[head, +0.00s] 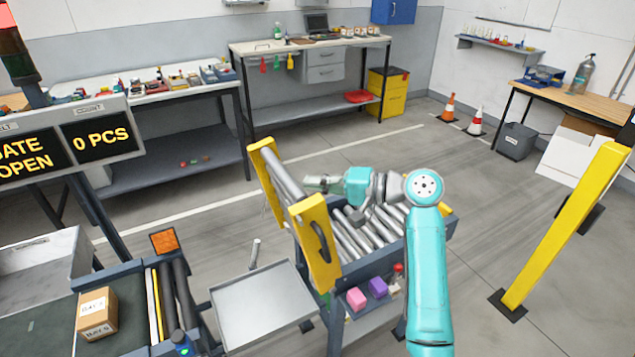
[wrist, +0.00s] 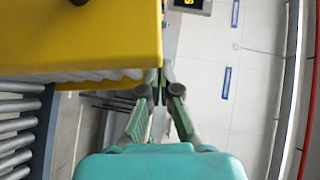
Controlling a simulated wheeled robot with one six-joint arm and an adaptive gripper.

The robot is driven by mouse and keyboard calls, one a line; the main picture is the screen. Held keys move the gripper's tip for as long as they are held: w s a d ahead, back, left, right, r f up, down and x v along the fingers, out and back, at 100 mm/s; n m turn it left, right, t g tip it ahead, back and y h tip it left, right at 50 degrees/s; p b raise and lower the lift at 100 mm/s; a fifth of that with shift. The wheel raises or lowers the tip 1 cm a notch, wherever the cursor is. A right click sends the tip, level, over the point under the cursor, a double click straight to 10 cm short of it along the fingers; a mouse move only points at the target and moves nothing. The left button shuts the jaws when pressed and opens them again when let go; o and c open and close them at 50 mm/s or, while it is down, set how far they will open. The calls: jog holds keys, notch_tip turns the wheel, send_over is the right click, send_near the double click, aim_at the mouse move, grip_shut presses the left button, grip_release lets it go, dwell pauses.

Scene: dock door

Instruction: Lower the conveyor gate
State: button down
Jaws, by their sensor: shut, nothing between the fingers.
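The conveyor gate is a flap with yellow side plates (head: 316,238) and grey rollers (head: 283,176). It stands raised and steeply tilted at the left end of the roller conveyor (head: 372,236). A dark handle (head: 322,243) is on its near yellow plate. My gripper (head: 308,183) is shut and empty, just right of the raised gate, pointing left. In the wrist view a yellow gate plate (wrist: 80,40) fills the upper left, and my fingertips (wrist: 161,76) are close by its edge. I cannot tell whether they touch it.
A display (head: 65,143) reads "GATE OPEN" and "0 PCS". A belt conveyor with a cardboard box (head: 97,314) is at lower left. A grey tray (head: 262,303) stands between the conveyors. A yellow post (head: 565,225) is at right. Benches line the back; the floor between is clear.

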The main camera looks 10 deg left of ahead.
jog(key=s+a+f+n+h, duration=0.2)
jog(key=s+a, duration=0.4)
jog(key=a, duration=0.3)
jog(key=s+a+f+n+t+h, duration=0.1)
jog(key=s+a+f+h, duration=0.3)
jog(key=a+f, duration=0.4)
jog(key=s+a+f+n+t+h, duration=0.2)
jog(key=s+a+f, duration=0.5)
jog(key=f, duration=0.7)
jog(key=shift+a+n+h, duration=0.6)
jog(key=shift+n+h, duration=0.3)
jog(key=shift+r, duration=0.1)
